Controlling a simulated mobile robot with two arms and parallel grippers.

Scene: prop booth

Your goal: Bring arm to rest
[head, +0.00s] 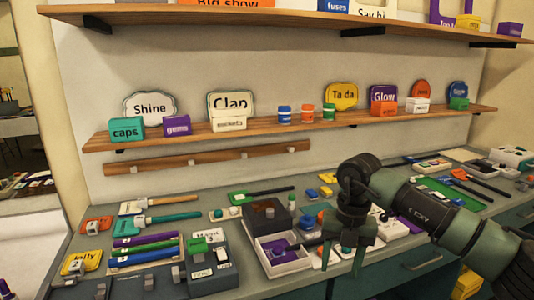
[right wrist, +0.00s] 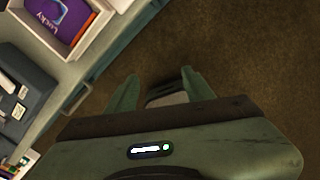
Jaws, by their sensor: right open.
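My right arm comes in from the right in the head view, bent at the elbow. Its gripper (head: 342,258) points down in front of the workbench (head: 226,292) and its fingers are apart with nothing between them. In the right wrist view the open fingers of the right gripper (right wrist: 158,92) show over brown floor, with the bench edge to the left. My left arm and gripper are not in either view.
A white tray (head: 287,267) with a purple item stands left of the right gripper. Brushes, coloured sticks and small boxes crowd the bench. A lower shelf (head: 350,122) with signs and an upper shelf (head: 290,20) run along the wall. The brown floor (right wrist: 240,50) looks clear.

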